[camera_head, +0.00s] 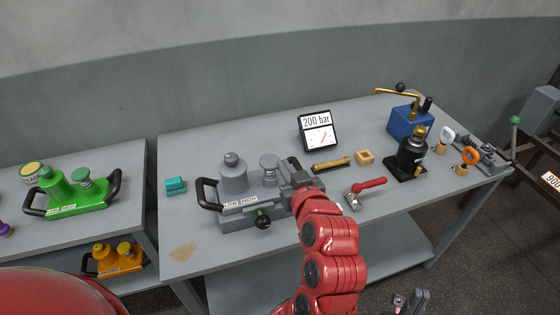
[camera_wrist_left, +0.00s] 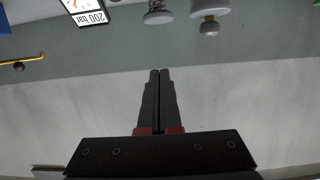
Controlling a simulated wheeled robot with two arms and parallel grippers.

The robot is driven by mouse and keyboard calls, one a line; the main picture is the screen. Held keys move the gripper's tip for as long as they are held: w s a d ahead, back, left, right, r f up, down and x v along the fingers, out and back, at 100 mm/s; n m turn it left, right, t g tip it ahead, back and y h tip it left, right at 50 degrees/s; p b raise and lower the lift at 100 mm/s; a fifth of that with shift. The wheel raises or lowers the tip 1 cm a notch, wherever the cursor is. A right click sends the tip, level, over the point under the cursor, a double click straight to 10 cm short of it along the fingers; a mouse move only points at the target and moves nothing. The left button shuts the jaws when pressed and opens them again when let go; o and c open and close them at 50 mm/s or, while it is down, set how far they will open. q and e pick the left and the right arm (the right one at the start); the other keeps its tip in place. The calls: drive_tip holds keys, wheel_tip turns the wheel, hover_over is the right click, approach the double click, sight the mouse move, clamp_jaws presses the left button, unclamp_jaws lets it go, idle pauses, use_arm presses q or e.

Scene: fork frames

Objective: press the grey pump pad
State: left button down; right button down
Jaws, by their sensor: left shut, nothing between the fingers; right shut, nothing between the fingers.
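The grey pump (camera_head: 240,207) stands on the bench with LOW and HIGH labels on its front. It bears a wide cylinder with a round knob (camera_head: 232,176) and, to its right, a grey pump pad (camera_head: 268,160) on a spring. In the left wrist view, upside down, the pad (camera_wrist_left: 157,17) shows at the top edge with the knob (camera_wrist_left: 209,27) beside it. My left gripper (camera_head: 288,172) is close to the right of the pad in the picture; contact cannot be made out. Its shut fingers (camera_wrist_left: 160,72) hold nothing. My right gripper (camera_head: 412,300) is shut, low at the bottom edge.
A 200 bar gauge (camera_head: 319,130) stands behind. A brass bar (camera_head: 331,164), tan block (camera_head: 365,157) and red-handled valve (camera_head: 366,188) lie right of the pump; a teal block (camera_head: 175,186) lies left. A green pump (camera_head: 78,194) stands on the left bench. A black jack (camera_head: 410,158) stands right.

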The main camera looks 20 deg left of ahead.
idle(0.3)
use_arm(q)
drive_tip(key=p, duration=0.4)
hover_over(273, 166)
drive_tip(key=f, duration=0.2)
wheel_tip(273, 166, down, 3)
drive_tip(key=shift+f+p, duration=0.15)
drive_tip(key=shift+p, duration=0.4)
drive_tip(key=shift+f, duration=0.55)
